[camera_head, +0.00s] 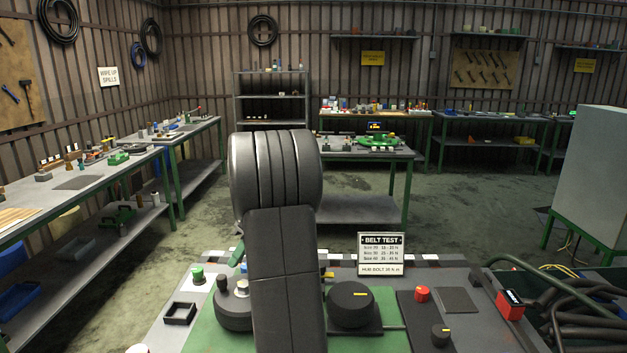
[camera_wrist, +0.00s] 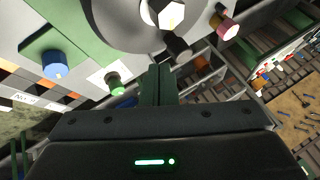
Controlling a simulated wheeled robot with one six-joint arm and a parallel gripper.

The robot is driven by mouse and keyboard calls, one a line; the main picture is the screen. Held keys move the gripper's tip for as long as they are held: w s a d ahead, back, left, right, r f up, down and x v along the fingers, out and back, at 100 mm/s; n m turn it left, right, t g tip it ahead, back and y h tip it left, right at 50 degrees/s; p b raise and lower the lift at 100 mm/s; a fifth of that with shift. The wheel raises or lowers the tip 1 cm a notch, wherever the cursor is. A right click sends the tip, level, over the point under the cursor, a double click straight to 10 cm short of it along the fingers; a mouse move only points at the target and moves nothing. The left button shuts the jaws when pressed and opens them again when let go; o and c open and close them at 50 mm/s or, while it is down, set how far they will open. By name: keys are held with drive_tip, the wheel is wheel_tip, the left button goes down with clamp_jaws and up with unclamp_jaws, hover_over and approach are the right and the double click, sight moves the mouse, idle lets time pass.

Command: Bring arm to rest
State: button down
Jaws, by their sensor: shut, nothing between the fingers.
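My gripper (camera_wrist: 157,74) shows in the wrist view as two narrow dark green fingers pressed together, with nothing between them. A pale disc-shaped part with a bright hex bolt (camera_wrist: 165,12) is beyond the fingertips. A blue-capped knob (camera_wrist: 55,66) and a green-capped knob (camera_wrist: 114,82) are to the left of the fingers. In the head view my own arm rises through the middle of the picture and hides part of the work table (camera_head: 160,330).
On the work table, a black round part (camera_head: 350,300) sits right of my arm and a dark round part with a pale knob (camera_head: 234,306) left of it. A "BELT TEST" sign (camera_head: 381,253) stands at the far edge. Black hoses (camera_head: 580,325) crowd the right. Open floor lies beyond.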

drive_tip(key=v, duration=1.1)
drive_tip(key=x, duration=1.3)
drive_tip(key=shift+w+d+f+p, duration=0.15)
drive_tip(key=shift+p, duration=0.4)
drive_tip(key=shift+w+d+f+m+t, duration=0.15)
drive_tip(key=shift+m+t, duration=0.25)
drive_tip(key=shift+m, duration=0.2)
drive_tip(key=shift+d+m+t+y, duration=0.3)
drive_tip(key=shift+d+m+t, duration=0.35)
drive_tip(key=shift+m, duration=0.45)
drive_tip(key=shift+w+d+m+t+p, duration=0.2)
drive_tip(key=shift+m+t+p, duration=0.4)
drive_tip(key=shift+m, duration=0.3)
drive_tip(key=shift+d+r+m+t+p, duration=0.1)
drive_tip(key=shift+d+m+t+p, duration=0.15)
drive_tip(key=shift+m+t+p, duration=0.25)
drive_tip(key=shift+d+r+m+t+p, duration=0.15)
drive_tip(key=shift+d+m+t+p, duration=0.25)
drive_tip(key=shift+m, duration=0.3)
drive_tip(key=shift+d+f+m+t+p, duration=0.1)
drive_tip(key=shift+d+m+t+p, duration=0.2)
drive_tip(key=shift+m+p, duration=0.5)
drive_tip(key=shift+w+d+f+b, duration=0.15)
drive_tip(key=shift+d+b, duration=0.15)
